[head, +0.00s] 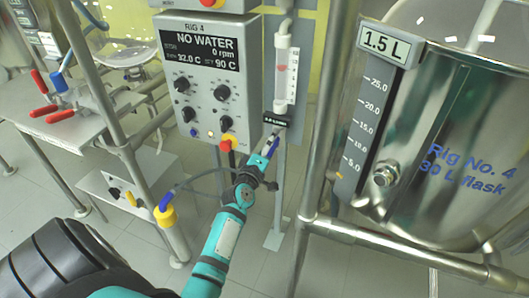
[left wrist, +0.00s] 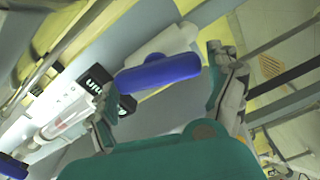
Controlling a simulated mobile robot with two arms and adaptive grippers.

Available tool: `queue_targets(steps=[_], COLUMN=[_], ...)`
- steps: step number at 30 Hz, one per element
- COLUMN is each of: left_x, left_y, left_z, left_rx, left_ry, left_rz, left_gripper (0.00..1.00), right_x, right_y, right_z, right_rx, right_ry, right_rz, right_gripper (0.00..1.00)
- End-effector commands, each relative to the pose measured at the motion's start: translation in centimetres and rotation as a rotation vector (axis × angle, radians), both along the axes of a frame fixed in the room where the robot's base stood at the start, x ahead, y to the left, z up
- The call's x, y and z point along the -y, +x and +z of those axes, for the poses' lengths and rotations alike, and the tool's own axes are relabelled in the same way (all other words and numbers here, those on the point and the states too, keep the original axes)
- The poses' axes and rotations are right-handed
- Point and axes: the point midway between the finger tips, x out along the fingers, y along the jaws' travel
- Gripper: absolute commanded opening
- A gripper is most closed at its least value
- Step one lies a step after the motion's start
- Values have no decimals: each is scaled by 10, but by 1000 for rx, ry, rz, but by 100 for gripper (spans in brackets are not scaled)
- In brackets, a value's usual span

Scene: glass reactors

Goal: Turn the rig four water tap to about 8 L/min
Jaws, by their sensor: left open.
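The rig four water tap has a blue lever handle (head: 270,145), just below a small black flow display (head: 276,120) whose digits are too small to read surely. In the left wrist view the blue handle (left wrist: 158,72) lies crosswise between the fingertips. My left gripper (head: 261,160) reaches up to the tap from below; its fingers are open on either side of the handle in the left wrist view (left wrist: 162,80). I cannot tell whether a finger touches it. The clear flow tube (head: 286,68) with a red float stands above the display. My right gripper is not in view.
The rig 4 control box (head: 207,85) reads "NO WATER" and 0 rpm, left of the tap. A steel flask (head: 455,130) with a 1.5 L display stands right behind a metal post (head: 318,130). A table with red-handled valves (head: 75,115) is at left.

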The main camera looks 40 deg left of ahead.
Motion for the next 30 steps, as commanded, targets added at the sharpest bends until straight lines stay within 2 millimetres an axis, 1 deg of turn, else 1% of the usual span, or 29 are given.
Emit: queue_targets(steps=[5,12,15,18,21,30], left_x=[7,18,22,25,26,27], left_y=[-29,-79,-95,-105,-111,-112], left_z=[-1,-1,-1,-1,0,0], left_rx=[-3,-3,-3,-2,1,1], left_ry=[-1,1,0,0,-1,-1], left_rz=[1,1,1,1,1,1], left_gripper=[90,90,90,90,90,90], right_x=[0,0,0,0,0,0], right_y=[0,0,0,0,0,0], right_z=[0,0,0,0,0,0], right_rx=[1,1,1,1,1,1], right_ry=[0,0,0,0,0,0], right_rz=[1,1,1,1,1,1], right_gripper=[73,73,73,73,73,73])
